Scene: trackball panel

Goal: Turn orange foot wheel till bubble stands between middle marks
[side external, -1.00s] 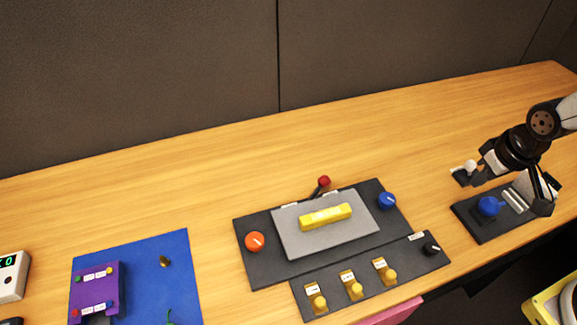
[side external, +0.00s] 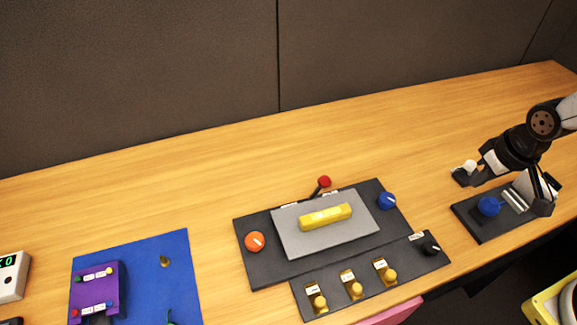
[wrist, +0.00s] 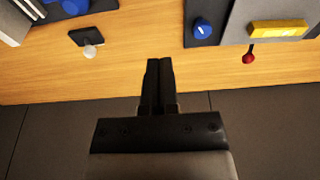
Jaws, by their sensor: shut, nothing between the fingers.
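The orange foot wheel (side external: 255,241) sits at the left end of the dark base plate (side external: 290,268), with a pale pointer line on it. The yellow level (side external: 325,216) lies on the grey plate (side external: 290,240) in the middle; it also shows in the wrist view (wrist: 278,29). Its bubble and marks are too small to read. A blue foot wheel (side external: 387,200) is at the right end; the wrist view shows it too (wrist: 202,28). My gripper (wrist: 159,64) is shut and empty over bare table in the wrist view, well away from the orange wheel.
A red-knobbed lever (side external: 324,182) stands behind the grey plate. A panel with yellow knobs (side external: 355,290) lies in front. A white ball on a small black base (side external: 470,167) and a blue knob (side external: 488,206) are near my arm. The back table is clear.

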